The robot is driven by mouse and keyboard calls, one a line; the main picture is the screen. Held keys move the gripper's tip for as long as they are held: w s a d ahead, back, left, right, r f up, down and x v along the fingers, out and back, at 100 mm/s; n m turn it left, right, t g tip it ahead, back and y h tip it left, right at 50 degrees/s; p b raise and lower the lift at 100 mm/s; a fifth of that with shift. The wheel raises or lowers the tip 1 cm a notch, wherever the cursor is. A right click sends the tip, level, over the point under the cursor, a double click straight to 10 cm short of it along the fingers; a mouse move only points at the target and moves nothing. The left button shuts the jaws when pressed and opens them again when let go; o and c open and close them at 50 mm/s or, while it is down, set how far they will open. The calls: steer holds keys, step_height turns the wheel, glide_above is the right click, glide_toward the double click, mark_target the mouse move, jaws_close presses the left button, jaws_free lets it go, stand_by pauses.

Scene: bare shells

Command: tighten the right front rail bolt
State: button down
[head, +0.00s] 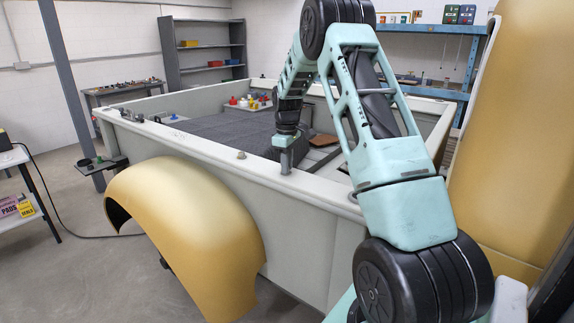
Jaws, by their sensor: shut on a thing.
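The pale grey body shell (310,210) has a flat top rail (215,150) along its near side.
A loose yellow fender (190,230) stands before the shell. A tall yellow panel (515,150) rises at right. A white bench (12,158) stands at left. Bare floor shows front left.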

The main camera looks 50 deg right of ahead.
steer(key=m, duration=0.4)
steer(key=shift+m, duration=0.3)
steer(key=m, duration=0.4)
steer(key=shift+a, duration=0.1)
steer(key=shift+m, duration=0.3)
steer(key=c, duration=1.3)
jaws_free()
steer(key=shift+r, duration=0.1)
step_height(320, 180, up, 17)
steer(key=b, duration=0.4)
steer(key=shift+r, duration=0.15)
